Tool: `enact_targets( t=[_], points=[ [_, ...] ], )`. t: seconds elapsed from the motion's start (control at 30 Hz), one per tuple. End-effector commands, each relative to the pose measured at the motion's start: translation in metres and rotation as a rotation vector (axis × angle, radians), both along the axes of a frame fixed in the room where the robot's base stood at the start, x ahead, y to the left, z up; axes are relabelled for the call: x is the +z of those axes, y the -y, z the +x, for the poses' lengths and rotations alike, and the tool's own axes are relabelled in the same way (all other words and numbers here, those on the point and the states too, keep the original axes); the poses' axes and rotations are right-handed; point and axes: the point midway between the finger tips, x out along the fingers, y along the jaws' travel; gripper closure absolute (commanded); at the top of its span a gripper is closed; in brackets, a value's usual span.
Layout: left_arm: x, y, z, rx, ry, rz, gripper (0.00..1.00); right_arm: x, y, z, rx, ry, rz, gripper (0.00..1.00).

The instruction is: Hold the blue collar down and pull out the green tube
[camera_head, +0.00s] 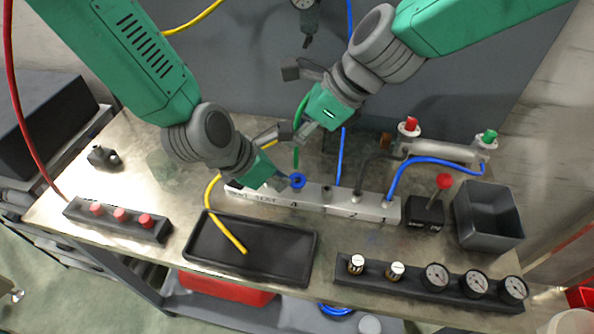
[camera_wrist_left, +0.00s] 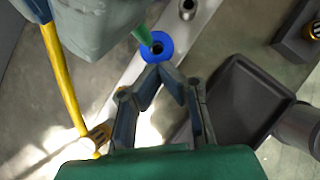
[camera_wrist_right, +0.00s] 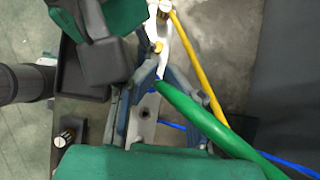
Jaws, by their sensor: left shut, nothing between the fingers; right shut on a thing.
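The blue collar (camera_head: 297,181) sits on the light manifold block; in the left wrist view the collar (camera_wrist_left: 166,42) shows a dark open hole. My left gripper (camera_head: 285,184) is shut and empty, its tips at the collar's edge; whether they press it is unclear. My right gripper (camera_head: 303,132) is shut on the green tube (camera_head: 296,157) above the collar. The tube's lower end appears just clear of the hole, up and to the left in the left wrist view (camera_wrist_left: 143,34). The tube (camera_wrist_right: 205,122) also crosses the right wrist view.
The manifold block (camera_head: 330,208) carries other ports with blue and black tubes. A gauge strip (camera_head: 410,284), grey bin (camera_head: 490,232) and red-knobbed box (camera_head: 424,213) stand right. A red-button strip (camera_head: 119,222) lies left.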

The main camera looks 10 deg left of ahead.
Motion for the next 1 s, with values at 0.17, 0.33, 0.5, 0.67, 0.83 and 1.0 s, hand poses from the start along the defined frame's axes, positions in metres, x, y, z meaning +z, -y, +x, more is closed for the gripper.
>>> enact_targets(
  t=[0.17, 0.33, 0.5, 0.67, 0.83, 1.0],
  points=[
    [0.011, -0.004, -0.002, 0.004, 0.002, -0.001, 1.00, -0.002, 0.002, 0.000, 0.000, 0.000, -0.003, 1.00],
    [0.020, -0.007, -0.005, 0.003, 0.002, 0.000, 1.00, -0.002, 0.003, 0.001, 0.000, 0.000, -0.004, 1.00],
    [0.030, -0.010, -0.008, 0.004, 0.004, -0.001, 1.00, -0.003, 0.003, 0.001, 0.000, 0.000, -0.005, 1.00],
    [0.039, -0.013, -0.011, 0.006, 0.003, -0.001, 1.00, -0.003, 0.003, 0.001, 0.000, 0.000, -0.005, 1.00],
    [0.044, -0.015, -0.013, 0.004, 0.003, 0.000, 1.00, -0.003, 0.003, 0.001, 0.000, 0.000, -0.005, 1.00],
    [0.044, -0.015, -0.013, 0.005, 0.003, 0.000, 1.00, -0.003, 0.004, 0.001, 0.001, -0.001, -0.005, 1.00]
  ],
)
